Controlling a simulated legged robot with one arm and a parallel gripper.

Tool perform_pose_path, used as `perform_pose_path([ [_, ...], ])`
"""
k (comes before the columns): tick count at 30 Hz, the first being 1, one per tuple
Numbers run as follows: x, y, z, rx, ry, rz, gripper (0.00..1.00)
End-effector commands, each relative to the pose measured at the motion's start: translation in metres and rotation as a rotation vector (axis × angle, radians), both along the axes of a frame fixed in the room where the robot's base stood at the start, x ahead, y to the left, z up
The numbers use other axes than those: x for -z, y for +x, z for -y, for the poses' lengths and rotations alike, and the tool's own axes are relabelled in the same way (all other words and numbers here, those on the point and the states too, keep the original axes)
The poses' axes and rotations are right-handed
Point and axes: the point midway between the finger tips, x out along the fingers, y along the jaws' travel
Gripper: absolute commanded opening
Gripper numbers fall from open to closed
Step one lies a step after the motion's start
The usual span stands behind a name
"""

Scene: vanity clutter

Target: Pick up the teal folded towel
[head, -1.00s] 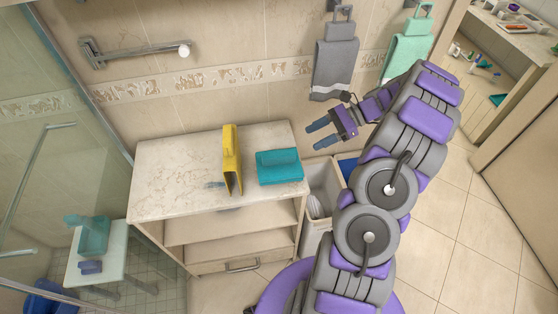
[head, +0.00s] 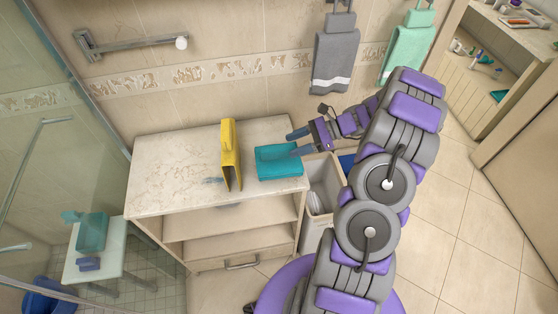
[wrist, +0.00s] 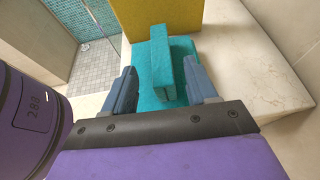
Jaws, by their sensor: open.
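The teal folded towel (head: 274,163) lies on the right end of the marble counter (head: 170,193). In the wrist view the towel (wrist: 161,62) has a raised upright fold and a flat base. My gripper (head: 296,143) is at the towel's right side, with one finger behind it and one over or in front of it. In the wrist view my gripper (wrist: 163,88) is open, its two blue fingers on either side of the raised fold. A small gap shows between each finger and the fold. Whether the fingers touch the base is hidden.
A yellow upright object (head: 230,155) stands on the counter just left of the towel. A bin (head: 322,190) stands right of the counter. Grey (head: 336,60) and green (head: 406,48) towels hang on the wall behind. The counter's left half is mostly clear.

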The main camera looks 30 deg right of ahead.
Motion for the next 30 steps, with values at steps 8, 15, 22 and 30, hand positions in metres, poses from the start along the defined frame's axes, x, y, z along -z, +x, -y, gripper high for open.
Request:
perform_pose_path([
  [8, 0.008, 0.008, -0.019, -0.001, -0.005, 0.0, 0.57],
  [15, 0.019, 0.019, -0.048, 0.0, 0.001, -0.002, 0.57],
  [22, 0.02, 0.021, -0.051, 0.001, 0.0, 0.0, 0.57],
  [30, 0.02, 0.021, -0.051, 0.001, -0.001, 0.0, 0.4],
])
